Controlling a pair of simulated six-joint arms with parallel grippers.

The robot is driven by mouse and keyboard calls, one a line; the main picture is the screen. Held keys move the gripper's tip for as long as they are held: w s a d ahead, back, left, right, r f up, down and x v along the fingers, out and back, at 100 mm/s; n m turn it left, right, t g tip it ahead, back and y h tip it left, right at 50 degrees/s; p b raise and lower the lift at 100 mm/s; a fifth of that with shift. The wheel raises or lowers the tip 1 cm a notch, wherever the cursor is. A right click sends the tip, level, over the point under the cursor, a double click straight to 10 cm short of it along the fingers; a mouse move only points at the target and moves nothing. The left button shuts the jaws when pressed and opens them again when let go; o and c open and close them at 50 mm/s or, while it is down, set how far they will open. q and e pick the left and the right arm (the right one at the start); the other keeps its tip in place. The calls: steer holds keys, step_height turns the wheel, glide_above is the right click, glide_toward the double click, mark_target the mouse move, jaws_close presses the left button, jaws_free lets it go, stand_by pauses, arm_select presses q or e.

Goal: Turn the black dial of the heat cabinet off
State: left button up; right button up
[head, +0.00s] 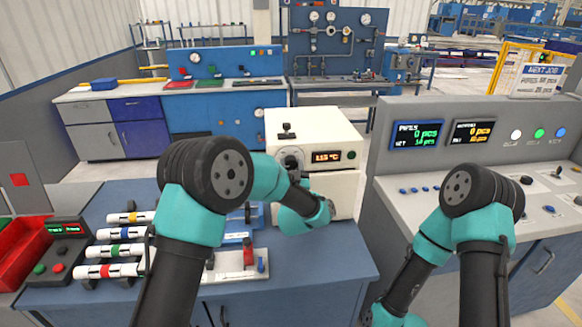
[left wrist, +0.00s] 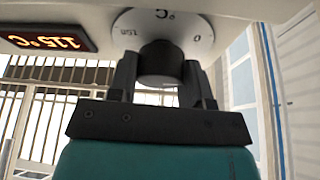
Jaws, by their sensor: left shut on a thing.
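The heat cabinet (head: 345,133) is a cream-white box at the back of the blue bench in the head view. Its small display (head: 327,156) glows orange and seems to read 115 °C; it also shows upside down in the left wrist view (left wrist: 48,38). The black dial (left wrist: 160,62) sits on a round pale scale plate (left wrist: 200,38). My left gripper (left wrist: 160,78) is shut on the dial, one finger on each side. My right gripper is not in view.
A black lever or knob (head: 287,130) stands on the cabinet's top. Pipes with coloured bands (head: 115,252) lie on a rack at the left, beside a red bin (head: 22,262). A grey control console (head: 450,180) stands at the right. Bare blue bench (head: 320,262) lies in front of the cabinet.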

arm_select(q)
steer(key=shift+c, duration=0.4)
steer(key=shift+n+g+y, duration=0.15)
steer(key=shift+n+y, duration=0.8)
steer(key=shift+n, duration=0.8)
steer(key=shift+n+g+y, duration=0.15)
steer(key=shift+n+y, duration=0.8)
steer(key=shift+n, duration=0.8)
steer(key=o, duration=0.9)
steer(key=shift+s+d, duration=0.1)
steer(key=v, duration=1.7)
steer(key=shift+s, duration=0.1)
